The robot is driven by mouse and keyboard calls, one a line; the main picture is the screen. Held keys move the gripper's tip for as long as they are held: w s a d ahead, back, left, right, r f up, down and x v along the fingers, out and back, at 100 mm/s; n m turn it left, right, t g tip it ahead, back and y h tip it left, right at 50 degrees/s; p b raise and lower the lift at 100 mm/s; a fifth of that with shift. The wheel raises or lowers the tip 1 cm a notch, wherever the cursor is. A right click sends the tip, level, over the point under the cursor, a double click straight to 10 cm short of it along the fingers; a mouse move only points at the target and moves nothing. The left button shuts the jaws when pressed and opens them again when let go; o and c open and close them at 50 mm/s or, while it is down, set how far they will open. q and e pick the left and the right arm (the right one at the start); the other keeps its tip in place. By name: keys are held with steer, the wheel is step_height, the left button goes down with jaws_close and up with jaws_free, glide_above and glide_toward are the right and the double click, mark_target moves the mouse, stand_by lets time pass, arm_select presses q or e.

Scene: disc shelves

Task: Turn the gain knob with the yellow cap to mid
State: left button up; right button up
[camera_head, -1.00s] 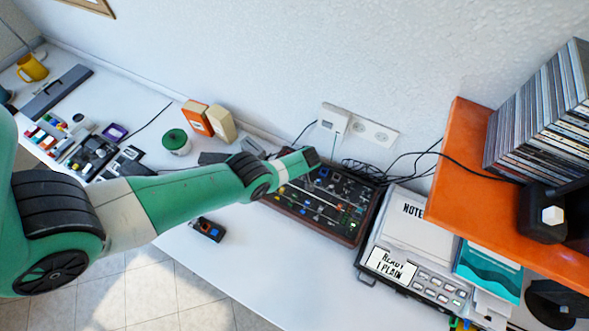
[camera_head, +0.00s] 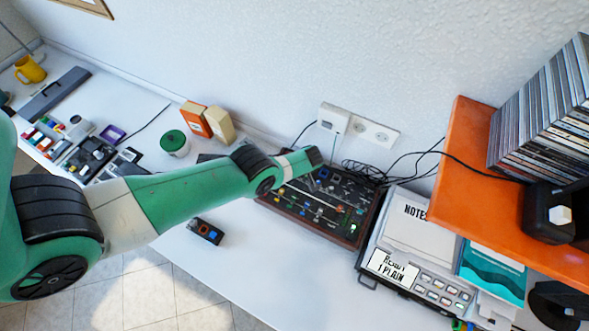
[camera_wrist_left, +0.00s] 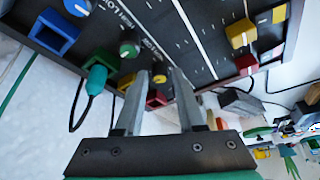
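The dark control panel (camera_head: 335,232) with wooden edges lies on the white table, holding many small coloured knobs and sliders. My left arm reaches over it, and its gripper is hidden behind the wrist in the head view. In the left wrist view my left gripper (camera_wrist_left: 159,72) is open, its two fingers apart over the panel's edge. My right gripper is not in view.
A label device (camera_head: 391,268) and notebook (camera_head: 415,222) lie right of the panel, below an orange shelf (camera_head: 455,160) with stacked discs. Black cables (camera_head: 375,170) run behind. A small dark device (camera_head: 206,231) lies in front. The table's front middle is clear.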

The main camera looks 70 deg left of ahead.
arm_select(q)
steer(key=shift+r, duration=0.1)
steer(key=p+v, duration=1.1)
steer(key=shift+r, duration=0.2)
